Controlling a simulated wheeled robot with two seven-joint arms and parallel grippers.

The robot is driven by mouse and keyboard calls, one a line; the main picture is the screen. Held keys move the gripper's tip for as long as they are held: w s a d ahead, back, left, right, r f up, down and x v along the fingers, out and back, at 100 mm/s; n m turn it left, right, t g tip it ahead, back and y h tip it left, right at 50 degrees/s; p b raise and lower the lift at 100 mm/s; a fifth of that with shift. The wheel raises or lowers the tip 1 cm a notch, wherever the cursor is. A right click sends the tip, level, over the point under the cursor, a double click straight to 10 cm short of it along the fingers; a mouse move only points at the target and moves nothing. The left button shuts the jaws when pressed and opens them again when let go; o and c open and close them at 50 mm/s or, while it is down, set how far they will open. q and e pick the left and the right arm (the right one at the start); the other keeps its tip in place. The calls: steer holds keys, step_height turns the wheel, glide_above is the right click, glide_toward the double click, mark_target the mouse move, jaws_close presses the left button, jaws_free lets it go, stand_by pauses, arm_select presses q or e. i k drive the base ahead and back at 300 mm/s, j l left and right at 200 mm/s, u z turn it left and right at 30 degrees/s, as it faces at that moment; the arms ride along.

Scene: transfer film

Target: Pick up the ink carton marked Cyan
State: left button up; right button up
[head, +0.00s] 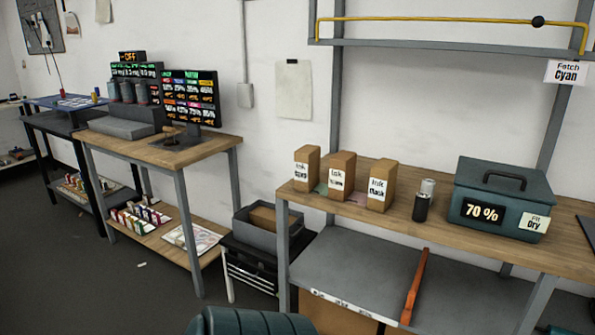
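Several brown ink cartons stand upright in a row on the wooden bench top at the right. The leftmost carton (306,164) has a white label that reads "Ink" and a small blurred word that looks like "Cyan". The middle carton (341,173) has a label with a blurred second word. The right carton (383,184) reads "Ink" and what looks like "Black". A hanging tag (567,72) at the upper right reads "Fetch Cyan". Neither of my grippers shows in the head view.
Right of the cartons stand a dark and a light cylinder (422,204) and a teal box (503,200) marked "70 %". A grey shelf with a yellow bar (450,19) runs above the bench. A second table (205,150) with displays stands left. Grey floor lies in front.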

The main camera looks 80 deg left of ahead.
mark_target(307, 158)
steer(key=u, duration=2.4)
